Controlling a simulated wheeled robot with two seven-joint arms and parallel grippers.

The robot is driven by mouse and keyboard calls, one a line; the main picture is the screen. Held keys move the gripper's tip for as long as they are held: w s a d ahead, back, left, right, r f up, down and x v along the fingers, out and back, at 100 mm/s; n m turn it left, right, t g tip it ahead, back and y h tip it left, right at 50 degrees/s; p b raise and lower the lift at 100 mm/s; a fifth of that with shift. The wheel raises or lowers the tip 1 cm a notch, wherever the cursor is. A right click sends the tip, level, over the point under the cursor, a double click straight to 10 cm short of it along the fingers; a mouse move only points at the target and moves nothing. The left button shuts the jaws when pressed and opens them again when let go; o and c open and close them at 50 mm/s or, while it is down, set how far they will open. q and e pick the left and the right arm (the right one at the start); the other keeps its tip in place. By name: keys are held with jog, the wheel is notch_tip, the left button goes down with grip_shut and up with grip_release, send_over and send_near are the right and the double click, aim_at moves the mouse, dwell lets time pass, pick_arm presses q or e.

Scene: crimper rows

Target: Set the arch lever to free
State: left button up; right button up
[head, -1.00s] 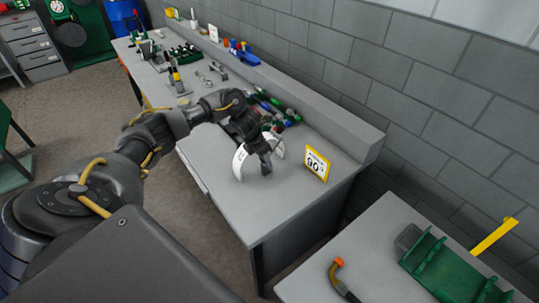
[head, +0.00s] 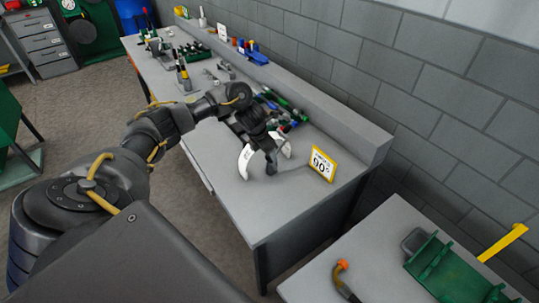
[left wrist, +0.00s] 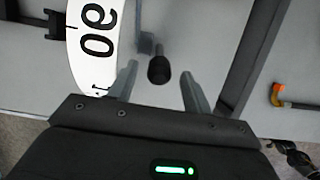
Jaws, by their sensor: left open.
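The arch lever's white arched scale (head: 246,160) stands on the grey bench, partly hidden behind my left gripper (head: 271,160). A black round lever knob (left wrist: 158,70) is in the gap between the two open fingers of my left gripper (left wrist: 158,90). The knob looks apart from both fingers; its depth relative to the fingertips is hard to judge. A yellow-framed sign (head: 322,165) that seems to read 90° stands right of the arch. My right gripper is not seen.
Green, blue and red-handled tools (head: 290,114) lie behind the gripper near the bench's raised back ledge. A second grey table at the lower right holds a green fixture (head: 455,272) and an orange-tipped tool (head: 342,270). The bench front near the arch is clear.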

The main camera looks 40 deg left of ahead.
pick_arm(q)
jog(key=d+v, duration=0.1)
jog(key=v, duration=0.8)
jog(key=shift+a, duration=0.5)
jog(key=shift+r, duration=0.1)
